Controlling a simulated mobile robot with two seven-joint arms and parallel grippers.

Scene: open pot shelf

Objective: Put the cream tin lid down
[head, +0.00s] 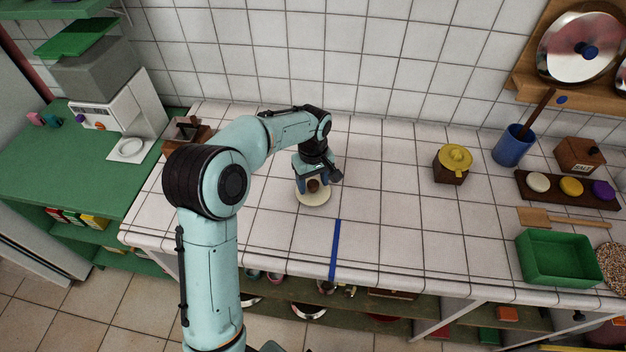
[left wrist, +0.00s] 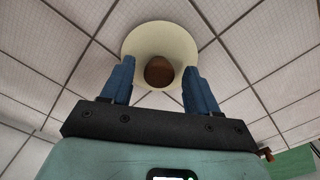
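The cream tin lid (head: 313,199) is a round cream disc with a brown knob. It appears to lie flat on the white tiled counter (head: 385,225), left of a blue strip (head: 335,250). My left gripper (head: 313,187) is directly above the lid, pointing down. In the left wrist view, its blue fingers (left wrist: 159,82) stand on either side of the knob (left wrist: 159,71), with a gap visible on both sides. The lid's cream rim (left wrist: 160,30) shows beyond the fingers. My right gripper is not in view.
A brown pot with a yellow lid (head: 455,158), a blue utensil crock (head: 512,146), a dark tray (head: 552,201) with three coloured discs and a green bin (head: 556,258) stand to the right. A brown box (head: 187,133) is at the left. The counter's middle is mostly clear.

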